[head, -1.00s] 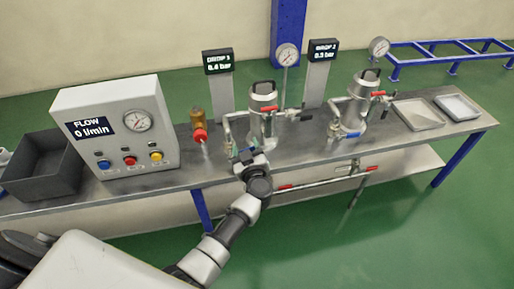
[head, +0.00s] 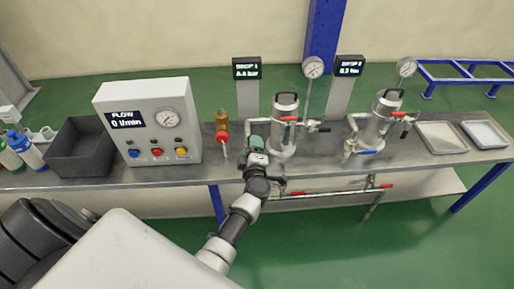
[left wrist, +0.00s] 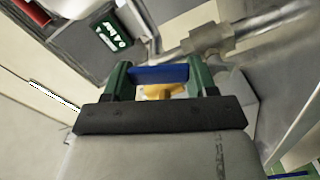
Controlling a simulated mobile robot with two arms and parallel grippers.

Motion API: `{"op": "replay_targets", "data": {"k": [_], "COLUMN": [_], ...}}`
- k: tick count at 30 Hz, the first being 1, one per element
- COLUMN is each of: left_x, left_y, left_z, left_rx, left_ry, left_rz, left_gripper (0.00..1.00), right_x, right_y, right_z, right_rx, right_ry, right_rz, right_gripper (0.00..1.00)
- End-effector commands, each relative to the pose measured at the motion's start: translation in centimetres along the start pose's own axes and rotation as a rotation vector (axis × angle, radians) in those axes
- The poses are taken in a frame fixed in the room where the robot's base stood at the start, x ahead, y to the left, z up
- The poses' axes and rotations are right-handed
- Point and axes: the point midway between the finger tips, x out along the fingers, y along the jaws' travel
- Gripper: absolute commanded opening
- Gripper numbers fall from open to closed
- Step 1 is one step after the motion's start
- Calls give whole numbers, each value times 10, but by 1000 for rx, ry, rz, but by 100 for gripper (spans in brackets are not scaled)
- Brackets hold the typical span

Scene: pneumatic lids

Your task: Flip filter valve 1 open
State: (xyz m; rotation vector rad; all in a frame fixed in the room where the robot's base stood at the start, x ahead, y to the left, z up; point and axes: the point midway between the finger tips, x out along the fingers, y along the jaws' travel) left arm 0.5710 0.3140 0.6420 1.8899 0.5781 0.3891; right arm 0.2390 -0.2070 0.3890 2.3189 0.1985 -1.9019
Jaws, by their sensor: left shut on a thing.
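The left gripper (head: 255,146) is at the pipework on the left of the first filter housing (head: 285,122), a steel cylinder under the "DROP 1" sign. In the left wrist view, the green fingers (left wrist: 160,78) are shut on a blue valve handle (left wrist: 159,73) lying across between them. A brass-coloured part (left wrist: 160,91) shows just behind the handle, and a grey pipe fitting (left wrist: 208,40) runs past to the upper right. In the head view, the handle is hidden by the gripper. My right gripper is not in view.
A white flow panel (head: 150,120) reading 0 l/min and a brass, red-handled valve (head: 222,128) stand to the left. The second filter housing (head: 381,118), with a blue handle (head: 368,152), is to the right. Red-handled pipework (head: 330,190) runs below the bench front.

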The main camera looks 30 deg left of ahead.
Motion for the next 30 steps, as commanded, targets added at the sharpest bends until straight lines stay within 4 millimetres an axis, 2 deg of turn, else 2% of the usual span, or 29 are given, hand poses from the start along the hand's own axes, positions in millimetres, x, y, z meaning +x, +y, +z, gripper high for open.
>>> {"op": "replay_targets", "data": {"k": [6,15,22,30], "left_x": [-1,-1,-1,-1], "left_y": [-5,-9,-10,-10], "left_z": [-8,-16,-19,-19], "left_rx": [-178,-338,-391,-403], "left_ry": [-2,-1,0,0], "left_rz": [-4,-3,-4,-5], "left_gripper": [15,15,15,15], "right_x": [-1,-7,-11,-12], "right_y": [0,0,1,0], "right_z": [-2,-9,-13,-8], "right_rx": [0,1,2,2], "right_ry": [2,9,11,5], "right_rz": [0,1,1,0], "right_gripper": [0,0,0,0]}}
